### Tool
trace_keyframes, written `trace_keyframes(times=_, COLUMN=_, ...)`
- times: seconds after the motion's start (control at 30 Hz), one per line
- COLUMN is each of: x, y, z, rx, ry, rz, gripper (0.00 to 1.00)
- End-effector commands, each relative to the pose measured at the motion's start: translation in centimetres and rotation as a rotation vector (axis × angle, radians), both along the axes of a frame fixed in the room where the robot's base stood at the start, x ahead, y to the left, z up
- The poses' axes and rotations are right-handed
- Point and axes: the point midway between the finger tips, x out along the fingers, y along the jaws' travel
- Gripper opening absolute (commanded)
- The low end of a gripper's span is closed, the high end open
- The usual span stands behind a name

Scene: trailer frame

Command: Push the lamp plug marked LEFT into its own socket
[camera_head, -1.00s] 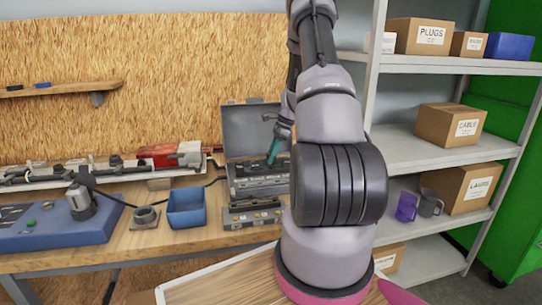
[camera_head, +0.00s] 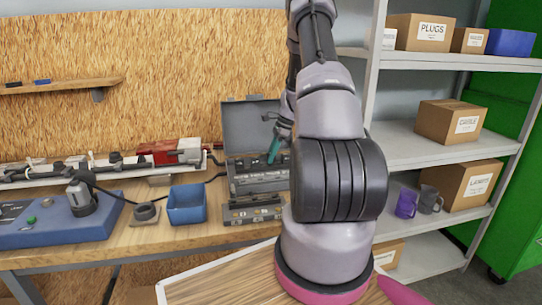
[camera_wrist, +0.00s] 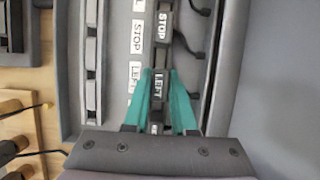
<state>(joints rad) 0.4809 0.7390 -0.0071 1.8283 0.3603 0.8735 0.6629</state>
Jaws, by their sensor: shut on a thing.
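My gripper (camera_head: 274,152), with teal fingers, is down in the open grey case (camera_head: 252,125) on the bench, partly hidden behind my arm in the head view. In the wrist view my gripper (camera_wrist: 160,105) is shut on the dark plug marked LEFT (camera_wrist: 158,84), with one finger on each side of it. A plug marked STOP (camera_wrist: 162,24) lies in line just beyond it. White STOP and LEFT labels are on the case beside the plugs. I cannot tell which part is the plug's own socket.
A grey block (camera_head: 252,212) stands in front of the case. A long light bar with a red lamp part (camera_head: 172,152) lies behind. Shelves stand at right.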

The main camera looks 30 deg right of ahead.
Motion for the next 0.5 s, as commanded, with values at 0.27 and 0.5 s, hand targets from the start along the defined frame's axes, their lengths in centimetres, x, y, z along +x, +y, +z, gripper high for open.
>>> trace_keyframes(times=0.27, x=-0.02, y=0.01, z=-0.45, rx=0.000, ry=0.001, rz=0.000, gripper=0.02)
trace_keyframes(times=0.5, x=-0.03, y=0.01, z=-0.82, rx=0.000, ry=0.001, rz=0.000, gripper=0.02)
